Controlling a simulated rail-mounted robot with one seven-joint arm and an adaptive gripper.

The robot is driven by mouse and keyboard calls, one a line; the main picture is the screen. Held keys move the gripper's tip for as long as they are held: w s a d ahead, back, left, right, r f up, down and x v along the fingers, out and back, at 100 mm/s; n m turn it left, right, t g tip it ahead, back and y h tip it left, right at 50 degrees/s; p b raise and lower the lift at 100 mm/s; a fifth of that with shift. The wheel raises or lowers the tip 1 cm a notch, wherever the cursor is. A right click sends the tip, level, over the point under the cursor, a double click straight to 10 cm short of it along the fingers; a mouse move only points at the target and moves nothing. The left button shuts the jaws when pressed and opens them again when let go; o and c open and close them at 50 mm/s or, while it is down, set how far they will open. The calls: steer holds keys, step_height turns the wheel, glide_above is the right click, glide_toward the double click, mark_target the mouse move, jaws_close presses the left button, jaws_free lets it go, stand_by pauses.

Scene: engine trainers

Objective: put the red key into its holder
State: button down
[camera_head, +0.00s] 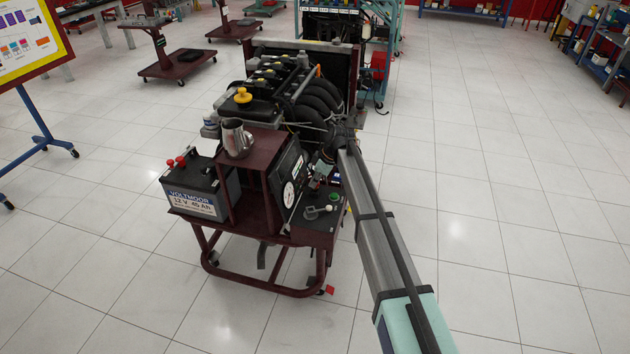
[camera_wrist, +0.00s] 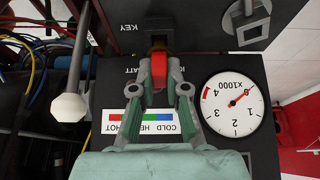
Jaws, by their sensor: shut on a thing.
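The red key (camera_wrist: 159,70) is between the fingertips of my gripper (camera_wrist: 159,88) in the wrist view, and my gripper is shut on it. The key's far end points at a dark block-shaped holder (camera_wrist: 157,41) under the upside-down KEY label. The key's end meets or overlaps the holder in this view; I cannot tell whether it is inside. In the head view my arm reaches the right side of the engine trainer's panel. The key cannot be made out there.
A round gauge (camera_wrist: 232,104) is right of my fingers, and a COLD/HOT label (camera_wrist: 143,122) lies behind them. A white-tipped lever (camera_wrist: 69,107) and wires are at left. In the head view, a metal mug (camera_head: 236,139) and battery (camera_head: 199,188) are on the trainer. The floor at right is clear.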

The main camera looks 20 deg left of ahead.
steer(key=shift+f, duration=0.25)
steer(key=shift+f+b, duration=0.3)
steer(key=shift+f, duration=0.05)
steer(key=shift+f, duration=0.1)
steer(key=c, duration=0.8)
jaws_free()
steer(key=shift+o, duration=0.2)
steer(key=shift+r, duration=0.25)
steer(key=shift+r+p, duration=0.5)
steer(key=shift+r, duration=0.75)
steer(key=shift+r, duration=0.2)
